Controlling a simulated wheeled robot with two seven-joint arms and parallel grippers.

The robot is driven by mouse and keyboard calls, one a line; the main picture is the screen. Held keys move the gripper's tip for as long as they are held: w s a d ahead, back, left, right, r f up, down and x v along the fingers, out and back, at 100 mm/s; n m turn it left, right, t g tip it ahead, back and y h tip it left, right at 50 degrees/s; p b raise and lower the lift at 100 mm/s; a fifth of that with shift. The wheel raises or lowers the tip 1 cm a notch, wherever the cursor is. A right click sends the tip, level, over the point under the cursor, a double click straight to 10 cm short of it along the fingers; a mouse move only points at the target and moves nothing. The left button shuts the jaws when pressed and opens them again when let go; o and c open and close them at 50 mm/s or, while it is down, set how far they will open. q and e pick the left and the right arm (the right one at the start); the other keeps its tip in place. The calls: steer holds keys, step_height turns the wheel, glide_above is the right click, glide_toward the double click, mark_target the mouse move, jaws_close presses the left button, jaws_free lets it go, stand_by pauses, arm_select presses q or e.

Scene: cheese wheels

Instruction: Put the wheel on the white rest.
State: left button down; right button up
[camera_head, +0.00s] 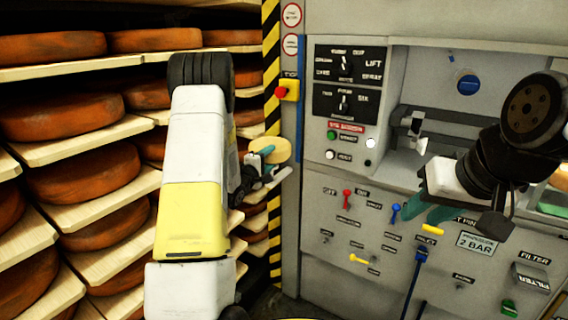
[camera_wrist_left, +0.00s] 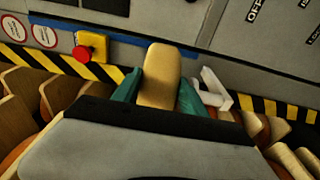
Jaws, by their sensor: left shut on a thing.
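A small pale yellow wheel (camera_head: 270,148) is held in my left gripper (camera_head: 262,163), in front of the grey machine's left edge. In the left wrist view the wheel (camera_wrist_left: 160,72) stands between the two teal fingers, seen edge-on. A white bracket (camera_wrist_left: 211,90), which may be the white rest, shows just right of the fingers there. In the head view a whitish piece (camera_head: 279,178) lies just below and right of the wheel. I cannot tell whether they touch. My right gripper (camera_head: 416,198) hangs before the panel at right, its teal fingers apart and empty.
Shelves with large orange cheese wheels (camera_head: 68,115) fill the left. A striped post (camera_head: 272,90) with a red button (camera_head: 281,91) stands behind the held wheel. The panel carries levers, including a red one (camera_head: 347,198). Another white part (camera_head: 416,128) sits in the machine's recess.

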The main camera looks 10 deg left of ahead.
arm_select(q)
steer(key=shift+w+a+r, duration=0.15)
steer(key=shift+w+a, duration=0.1)
steer(key=shift+w, duration=0.25)
steer(key=shift+w+a+f, duration=0.1)
steer(key=shift+w+f, duration=0.05)
steer(key=shift+f, duration=1.6)
steer(key=shift+f, duration=0.1)
steer(key=c, duration=0.6)
jaws_free()
steer(key=shift+f, duration=0.2)
steer(key=shift+r, duration=0.15)
